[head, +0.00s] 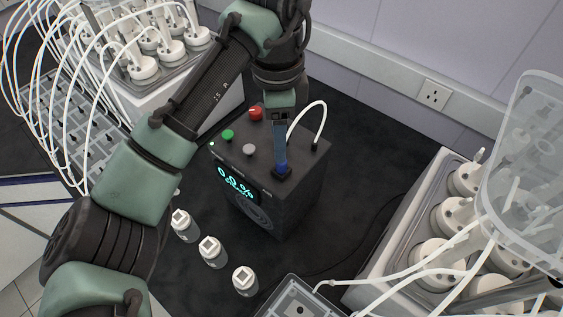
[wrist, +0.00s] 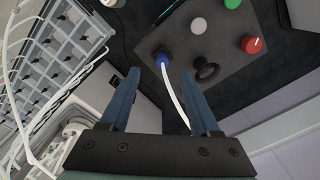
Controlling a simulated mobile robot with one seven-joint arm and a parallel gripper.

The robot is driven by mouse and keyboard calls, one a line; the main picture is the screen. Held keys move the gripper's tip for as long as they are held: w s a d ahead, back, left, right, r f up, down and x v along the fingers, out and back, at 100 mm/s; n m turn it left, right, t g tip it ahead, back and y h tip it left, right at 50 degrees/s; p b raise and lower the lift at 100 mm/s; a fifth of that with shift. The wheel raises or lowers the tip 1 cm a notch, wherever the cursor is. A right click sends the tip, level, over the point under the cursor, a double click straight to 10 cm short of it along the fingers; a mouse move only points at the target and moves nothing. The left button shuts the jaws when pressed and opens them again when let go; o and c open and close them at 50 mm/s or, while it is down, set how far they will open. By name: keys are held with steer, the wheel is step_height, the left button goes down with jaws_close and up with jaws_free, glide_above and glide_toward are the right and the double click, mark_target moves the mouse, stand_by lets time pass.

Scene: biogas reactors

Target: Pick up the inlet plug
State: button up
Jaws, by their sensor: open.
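My gripper (wrist: 159,80) is open and empty.
The box top also carries a black ring-shaped fitting (wrist: 206,68), a red knob (head: 255,113), a green button (head: 228,135) and a grey button (head: 249,150). White-capped bottles (head: 212,250) stand in front. Racks of tubed bottles (head: 450,220) stand right and back left.

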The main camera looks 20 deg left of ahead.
mark_target(281, 167)
steer(key=shift+w+d+f, duration=0.1)
steer(key=shift+w+f, duration=0.05)
steer(key=shift+f, duration=1.55)
steer(key=shift+w+d+f, duration=0.1)
steer(key=shift+w+f, duration=0.05)
steer(key=shift+f, duration=1.55)
jaws_close()
